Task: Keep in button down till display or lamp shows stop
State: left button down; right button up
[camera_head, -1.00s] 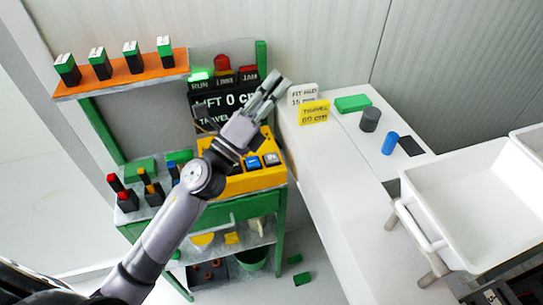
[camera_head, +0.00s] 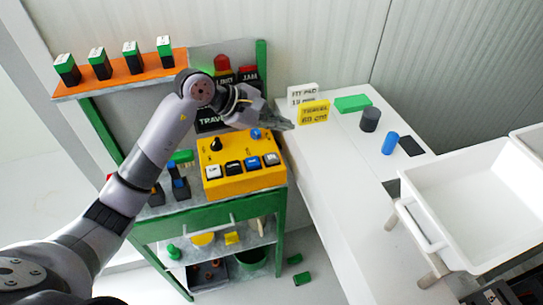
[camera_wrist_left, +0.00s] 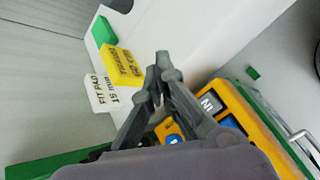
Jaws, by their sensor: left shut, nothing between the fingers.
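The yellow control box (camera_head: 240,183) stands on the green bench with a row of push buttons. The grey-white button at its right end (camera_head: 271,159) reads "IN" in the left wrist view (camera_wrist_left: 210,102). A blue button (camera_head: 252,163) sits beside it. My left gripper (camera_head: 289,126) is shut and empty, above and beyond the box's right end, touching no button. Its closed tips also show in the left wrist view (camera_wrist_left: 163,62). My right gripper is out of view.
A yellow travel card (camera_head: 314,113) and a white fit pad card (camera_head: 302,93) stand near the gripper tips on the white table (camera_head: 330,180). A green block (camera_head: 353,103), grey cylinder (camera_head: 370,119) and blue cylinder (camera_head: 390,143) are farther right.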

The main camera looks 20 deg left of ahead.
pick_arm(q)
jog(key=shift+w+a+f+y, duration=0.15)
jog(key=shift+a+y, duration=0.2)
jog(key=shift+a, duration=0.25)
jog(key=shift+a+f+y, duration=0.15)
jog(key=shift+a+y, duration=0.2)
jog(key=shift+a, duration=0.2)
jog(key=shift+f, duration=0.15)
jog(key=b, duration=0.5)
send_over(272, 159)
notch_tip(272, 159, down, 8)
jog(key=shift+f, duration=0.3)
dwell(0.4)
jog(key=shift+f+b, duration=0.4)
jog(key=shift+b, duration=0.3)
